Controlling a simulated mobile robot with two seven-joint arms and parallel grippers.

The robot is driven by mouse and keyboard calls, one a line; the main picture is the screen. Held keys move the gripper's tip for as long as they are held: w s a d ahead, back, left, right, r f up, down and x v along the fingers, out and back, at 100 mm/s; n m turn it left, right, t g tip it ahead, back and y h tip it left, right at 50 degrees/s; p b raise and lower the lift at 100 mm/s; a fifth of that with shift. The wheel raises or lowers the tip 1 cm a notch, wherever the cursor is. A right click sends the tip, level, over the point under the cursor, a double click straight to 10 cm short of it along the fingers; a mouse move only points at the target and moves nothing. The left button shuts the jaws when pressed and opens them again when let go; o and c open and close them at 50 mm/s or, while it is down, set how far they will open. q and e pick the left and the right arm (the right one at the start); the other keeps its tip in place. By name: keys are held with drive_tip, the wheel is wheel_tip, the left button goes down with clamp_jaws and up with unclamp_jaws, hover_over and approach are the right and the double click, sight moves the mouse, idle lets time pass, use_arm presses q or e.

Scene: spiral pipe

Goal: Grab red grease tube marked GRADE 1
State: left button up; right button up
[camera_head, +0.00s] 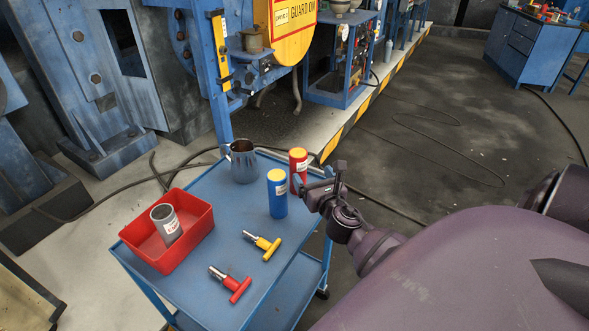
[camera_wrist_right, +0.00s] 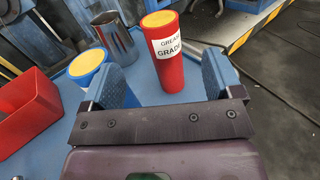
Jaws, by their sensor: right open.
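The red grease tube (camera_head: 299,158) stands upright near the right edge of the blue cart, with a yellow top and a white label. In the right wrist view the tube (camera_wrist_right: 172,70) shows "GREASE GRADE" on its label; the number is not readable. My right gripper (camera_head: 318,180) is open beside the tube at the cart's edge. In the wrist view the tube appears between its two blue fingers, ahead of the palm, with no visible grip on it. My left gripper is not in view.
A blue tube (camera_head: 277,197) with a yellow top stands close by. A metal jug (camera_head: 243,163), a red bin (camera_head: 190,255) holding a grey can (camera_head: 166,224), a yellow-handled tool (camera_head: 264,246) and a red-handled tool (camera_head: 232,284) are on the cart (camera_head: 205,300).

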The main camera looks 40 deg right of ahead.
sight(302, 160)
drive_tip(key=x, duration=0.5)
drive_tip(key=shift+w, duration=0.35)
drive_tip(key=shift+x, duration=2.55)
drive_tip(key=shift+d+f, duration=0.1)
drive_tip(key=shift+f, duration=0.05)
drive_tip(key=c, duration=1.4)
clamp_jaws()
